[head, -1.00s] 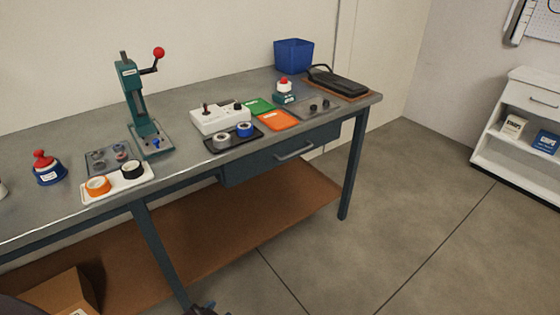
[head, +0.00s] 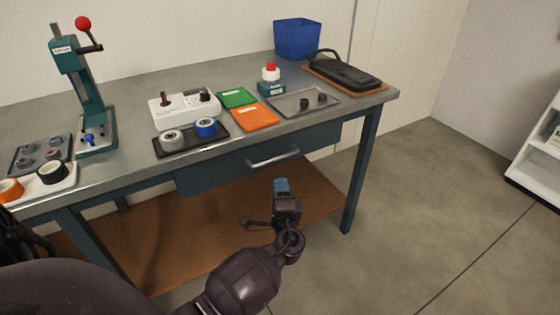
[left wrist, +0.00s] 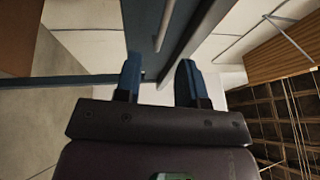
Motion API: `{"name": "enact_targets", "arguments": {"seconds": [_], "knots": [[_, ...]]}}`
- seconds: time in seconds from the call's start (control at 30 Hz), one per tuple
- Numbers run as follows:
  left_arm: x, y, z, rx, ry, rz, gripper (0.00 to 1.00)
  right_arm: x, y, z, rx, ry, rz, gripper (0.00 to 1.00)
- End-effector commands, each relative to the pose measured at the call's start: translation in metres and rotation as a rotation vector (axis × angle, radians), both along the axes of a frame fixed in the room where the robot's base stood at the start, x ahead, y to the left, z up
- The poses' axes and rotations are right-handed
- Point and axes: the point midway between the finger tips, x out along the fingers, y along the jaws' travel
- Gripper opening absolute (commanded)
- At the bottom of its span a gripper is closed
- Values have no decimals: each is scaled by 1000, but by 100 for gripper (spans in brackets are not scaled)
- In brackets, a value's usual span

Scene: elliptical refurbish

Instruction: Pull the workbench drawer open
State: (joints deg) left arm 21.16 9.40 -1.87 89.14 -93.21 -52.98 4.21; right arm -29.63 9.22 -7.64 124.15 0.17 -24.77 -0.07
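The workbench (head: 130,178) has a dark teal drawer (head: 220,175) under its right half. The drawer looks shut, its front close under the bench edge. Its light grey bar handle (head: 273,158) runs across the front. My left gripper (head: 281,184) is just below and in front of the handle, apart from it. In the left wrist view my left gripper (left wrist: 158,78) is open, with nothing between its blue fingertips. The handle (left wrist: 165,24) shows there as a pale bar beyond the fingertips. My right gripper is in neither current view.
On the bench stand a teal press (head: 85,95), a white control box (head: 185,108), a black tray with tape rolls (head: 190,143) and a blue bin (head: 297,38). A brown lower shelf (head: 170,235) lies beneath. The floor right of the bench is clear.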

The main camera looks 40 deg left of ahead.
Motion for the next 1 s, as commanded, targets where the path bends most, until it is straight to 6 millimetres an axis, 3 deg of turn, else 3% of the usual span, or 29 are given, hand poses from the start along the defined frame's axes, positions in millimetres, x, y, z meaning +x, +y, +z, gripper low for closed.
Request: {"name": "enact_targets", "arguments": {"seconds": [0.23, 0.7, 1.0], "knots": [[16, 10, 8, 28, -10, 7, 37, 0, 0, -2, 0, 4, 0, 57], [68, 62, 19, 26, -8, 7, 37, 4, 2, -4, 3, 0, 5, 57], [79, 74, 22, 24, -9, 6, 37, 4, 2, -5, 3, 1, 5, 57]]}}
